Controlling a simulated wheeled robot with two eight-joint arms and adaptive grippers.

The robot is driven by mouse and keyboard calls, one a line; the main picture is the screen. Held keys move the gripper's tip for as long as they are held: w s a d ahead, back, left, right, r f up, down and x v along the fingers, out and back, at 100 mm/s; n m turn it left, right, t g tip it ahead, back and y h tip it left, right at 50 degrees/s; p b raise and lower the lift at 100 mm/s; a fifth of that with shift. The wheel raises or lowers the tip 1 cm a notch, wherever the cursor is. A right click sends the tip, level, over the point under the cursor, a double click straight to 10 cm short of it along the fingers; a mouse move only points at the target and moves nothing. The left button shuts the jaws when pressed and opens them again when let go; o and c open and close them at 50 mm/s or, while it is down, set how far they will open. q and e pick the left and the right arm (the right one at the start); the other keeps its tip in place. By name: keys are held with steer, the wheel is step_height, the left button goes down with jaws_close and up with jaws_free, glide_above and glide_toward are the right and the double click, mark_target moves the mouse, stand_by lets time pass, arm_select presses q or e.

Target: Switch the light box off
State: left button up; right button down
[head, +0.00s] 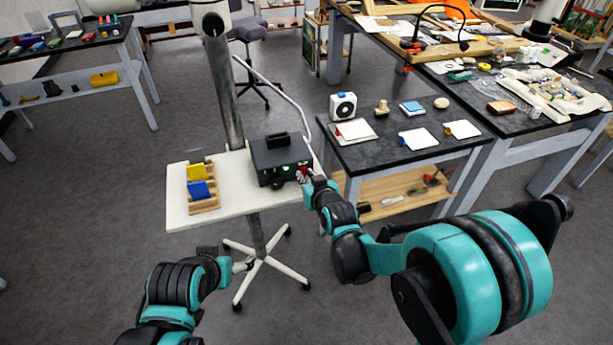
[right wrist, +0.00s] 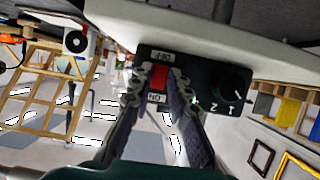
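The light box (head: 280,158), a black box with a handle on top, stands on a white stand top. A small green light glows on its front. In the right wrist view, which is upside down, its front panel (right wrist: 205,85) shows a red switch (right wrist: 159,78) between an OFF and an ON label, plus a numbered dial (right wrist: 232,82). My right gripper (head: 305,176) is at the front right of the box. Its fingertips (right wrist: 160,82) are apart, one on each side of the switch; contact is unclear. My left gripper (head: 241,266) hangs low, left of the stand's pole.
A wooden rack (head: 203,203) with yellow and blue plates stands left of the box on the white stand top (head: 233,178). A dark table (head: 370,152) with cards and small items stands close on the right. Grey floor (head: 100,200) lies open at left.

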steer(key=shift+f+t+y+b, duration=0.3)
steer(key=shift+f+t+b, duration=0.55)
steer(key=shift+b, duration=1.55)
steer(key=shift+r+t+b, duration=0.15)
steer(key=shift+t+b, duration=0.25)
steer(key=shift+t, duration=0.05)
steer(key=shift+r, duration=0.15)
steer(key=shift+t+y, duration=0.3)
steer(key=shift+t, duration=0.2)
steer(key=c, duration=1.4)
jaws_free()
steer(key=shift+c, duration=0.2)
steer(key=shift+s, duration=0.1)
steer(key=v, duration=1.1)
steer(key=shift+s, duration=0.4)
